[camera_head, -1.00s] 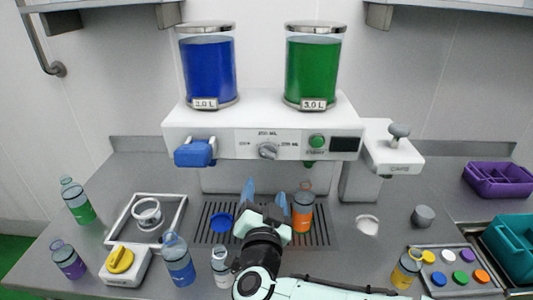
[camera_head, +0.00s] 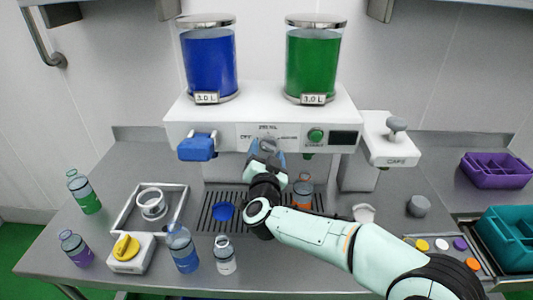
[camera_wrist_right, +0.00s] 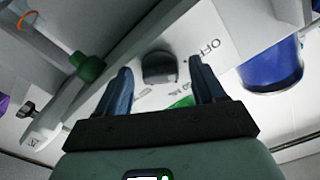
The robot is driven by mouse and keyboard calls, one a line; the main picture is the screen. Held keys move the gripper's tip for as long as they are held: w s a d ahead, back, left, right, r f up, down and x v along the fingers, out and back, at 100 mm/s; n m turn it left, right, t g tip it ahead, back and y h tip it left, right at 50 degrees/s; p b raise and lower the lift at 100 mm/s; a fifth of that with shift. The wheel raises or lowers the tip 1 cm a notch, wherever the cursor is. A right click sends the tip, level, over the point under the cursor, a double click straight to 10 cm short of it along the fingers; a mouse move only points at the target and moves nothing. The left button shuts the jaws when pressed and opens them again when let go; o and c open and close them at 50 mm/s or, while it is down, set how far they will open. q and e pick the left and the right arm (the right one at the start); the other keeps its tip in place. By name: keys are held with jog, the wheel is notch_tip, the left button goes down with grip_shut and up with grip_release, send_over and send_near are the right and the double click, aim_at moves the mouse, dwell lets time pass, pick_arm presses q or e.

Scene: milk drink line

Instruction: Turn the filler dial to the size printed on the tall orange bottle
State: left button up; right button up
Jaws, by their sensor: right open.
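The filler dial (camera_wrist_right: 160,68) is a dark grey knob on the white front panel of the filler (camera_head: 240,108). In the wrist view it sits between the two blue fingers of my right gripper (camera_wrist_right: 161,88), which are open with a gap on each side. In the head view my right gripper (camera_head: 267,152) is up at the panel and covers part of the dial. The "OFF" mark shows beside the dial; its pointer direction is unclear. An orange bottle (camera_head: 302,195) stands on the drip grate, partly behind my arm; its print is not readable. My left gripper is not in view.
Blue (camera_head: 208,62) and green (camera_head: 313,65) tanks stand above. Several bottles stand on the left of the counter. My right arm crosses the front right.

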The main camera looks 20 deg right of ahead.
jog(key=c, duration=1.1)
jog(key=shift+o, duration=0.2)
jog(key=m+b, duration=0.5)
jog(key=m, duration=0.2)
jog(key=m+b, duration=0.4)
jog(key=m, duration=0.4)
jog(key=shift+a+r+b, duration=0.15)
jog(key=shift+b, duration=0.2)
jog(key=m+b, duration=0.3)
jog(key=m, duration=0.2)
jog(key=shift+r, duration=0.15)
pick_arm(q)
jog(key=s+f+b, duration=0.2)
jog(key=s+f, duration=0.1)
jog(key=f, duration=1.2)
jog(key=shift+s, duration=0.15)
pick_arm(e)
jog(key=shift+r+m, duration=0.15)
jog(key=shift+m, duration=1.85)
